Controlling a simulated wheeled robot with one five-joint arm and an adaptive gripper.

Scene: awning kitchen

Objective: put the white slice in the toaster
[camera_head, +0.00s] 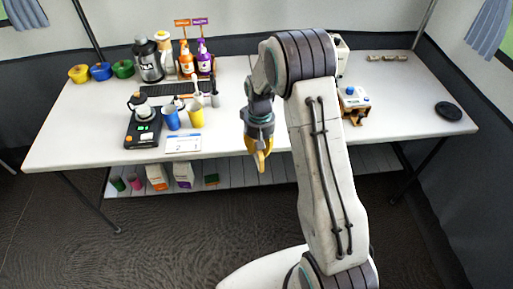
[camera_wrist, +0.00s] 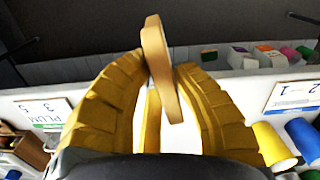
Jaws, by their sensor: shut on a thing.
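My gripper (camera_head: 262,158) hangs in front of the white table's front edge in the head view. In the wrist view its yellow fingers (camera_wrist: 163,72) are shut on a thin slice (camera_wrist: 158,62). The slice is seen nearly edge-on, with its tan crust towards the camera, and stands upright, slightly tilted. Its faces hardly show, so I cannot tell their colour. In the head view the slice cannot be made out apart from the yellow fingers. I cannot clearly make out a toaster; a white appliance (camera_head: 342,50) at the back is mostly hidden behind my arm.
On the white table (camera_head: 415,115), a blue cup (camera_head: 171,118) and yellow cup (camera_head: 196,114) stand left of my gripper, behind a placard (camera_head: 183,143). A brown stand (camera_head: 354,115) is at right. Cartons (camera_head: 157,176) stand on the lower shelf. The table's right part is mostly clear.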

